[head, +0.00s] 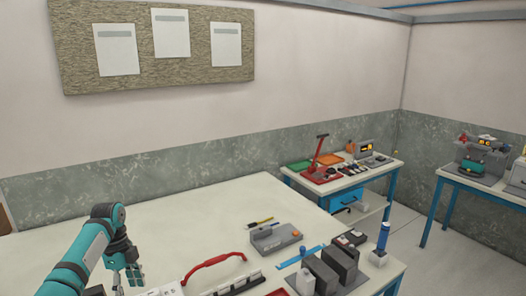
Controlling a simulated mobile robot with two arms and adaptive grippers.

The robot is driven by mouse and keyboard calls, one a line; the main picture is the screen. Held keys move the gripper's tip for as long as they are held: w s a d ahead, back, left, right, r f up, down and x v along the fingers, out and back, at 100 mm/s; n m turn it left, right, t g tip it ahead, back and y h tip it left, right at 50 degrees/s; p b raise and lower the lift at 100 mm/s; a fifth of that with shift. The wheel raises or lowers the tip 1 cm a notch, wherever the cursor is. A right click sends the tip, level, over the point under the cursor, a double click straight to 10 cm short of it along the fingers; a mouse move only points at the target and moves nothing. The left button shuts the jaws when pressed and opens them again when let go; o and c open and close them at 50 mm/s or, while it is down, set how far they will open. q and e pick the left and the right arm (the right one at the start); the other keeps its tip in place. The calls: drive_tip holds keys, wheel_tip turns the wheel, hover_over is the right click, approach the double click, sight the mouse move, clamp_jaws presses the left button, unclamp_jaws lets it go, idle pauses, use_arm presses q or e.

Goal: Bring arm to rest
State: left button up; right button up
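My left arm (82,258) is teal with dark joints and comes in from the lower left. Its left gripper (128,279) hangs down over the left part of the white table (190,215). Its grey fingers look apart, with nothing seen between them. It is left of the red curved handle (214,262) and apart from it. My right arm and gripper are not in view.
On the table's right side are a grey device (275,238), dark upright blocks (340,262) and a blue-topped bottle (383,238). A side table (385,172) with tools stands behind. The table's back left is clear.

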use_arm(q)
drive_tip(key=s+d+f+n+t, duration=0.2)
drive_tip(key=s+d+f+n, duration=0.4)
drive_tip(key=s+d+f, duration=1)
drive_tip(key=s+r+n+t, duration=0.2)
drive_tip(key=s+r+n, duration=0.25)
drive_tip(key=s, duration=0.55)
drive_tip(key=s+r+n+t, duration=0.1)
drive_tip(key=s+r+n, duration=0.2)
drive_tip(key=s+n, duration=0.5)
drive_tip(key=s+f+m+g+b, duration=0.2)
drive_tip(key=f+b, duration=1.1)
drive_tip(key=f, duration=2.8)
drive_tip(key=s+a+f+b, duration=0.1)
drive_tip(key=s+f+b, duration=0.3)
drive_tip(key=s+f, duration=0.4)
drive_tip(key=s+a+f+y+b, duration=0.1)
drive_tip(key=s+a+f+b, duration=0.1)
drive_tip(key=s+f+b, duration=0.3)
drive_tip(key=s+f, duration=0.4)
drive_tip(key=f, duration=0.7)
drive_tip(key=shift+s+a, duration=0.2)
drive_tip(key=shift+a, duration=0.1)
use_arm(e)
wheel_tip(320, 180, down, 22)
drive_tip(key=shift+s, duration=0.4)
